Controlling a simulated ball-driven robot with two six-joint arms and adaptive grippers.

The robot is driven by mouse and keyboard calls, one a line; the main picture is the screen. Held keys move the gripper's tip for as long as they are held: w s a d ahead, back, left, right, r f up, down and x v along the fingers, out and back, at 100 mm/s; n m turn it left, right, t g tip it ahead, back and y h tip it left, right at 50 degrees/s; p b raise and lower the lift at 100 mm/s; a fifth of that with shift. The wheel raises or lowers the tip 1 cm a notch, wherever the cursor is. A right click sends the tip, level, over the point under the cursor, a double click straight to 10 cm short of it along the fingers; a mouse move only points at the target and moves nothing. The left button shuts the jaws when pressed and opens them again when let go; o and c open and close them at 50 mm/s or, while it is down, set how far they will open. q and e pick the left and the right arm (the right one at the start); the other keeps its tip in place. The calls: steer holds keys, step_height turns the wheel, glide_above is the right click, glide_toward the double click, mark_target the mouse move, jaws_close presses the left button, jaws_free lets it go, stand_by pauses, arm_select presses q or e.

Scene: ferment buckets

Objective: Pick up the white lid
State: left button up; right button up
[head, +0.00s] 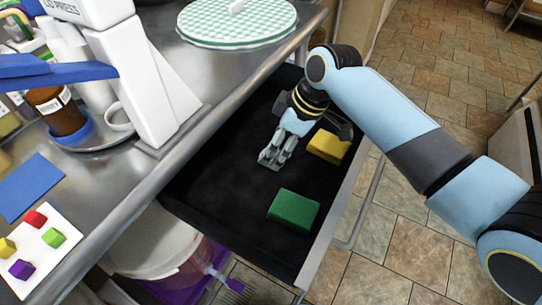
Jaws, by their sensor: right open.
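No plain white lid can be made out for certain in the head view. A round disc with a green-and-white checked top and a pale rim (238,20) lies flat on the metal counter at the top; I cannot tell whether it is a lid. My right gripper (271,161) is open and empty, pointing down over the black inside of the open drawer (215,190). It is left of a yellow block (328,146) and above-left of a green block (293,210) in the picture, apart from both. My left gripper is out of view.
A white press marked "LID PRESS" (140,85) with a blue lever stands on the counter (195,140). Nearby are a brown bottle (57,110) and a white board (52,240) with several coloured cubes. A whitish bucket (155,245) stands below the counter.

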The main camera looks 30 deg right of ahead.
steer(key=x, duration=0.4)
steer(key=shift+w+d+b, duration=0.1)
steer(key=shift+d+b, duration=0.1)
steer(key=shift+b, duration=0.1)
steer(key=shift+c, duration=1)
steer(key=c, duration=0.7)
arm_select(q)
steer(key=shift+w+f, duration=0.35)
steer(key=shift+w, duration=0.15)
arm_select(e)
steer(key=shift+c, duration=0.4)
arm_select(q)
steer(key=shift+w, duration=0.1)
arm_select(e)
steer(key=shift+r, duration=0.1)
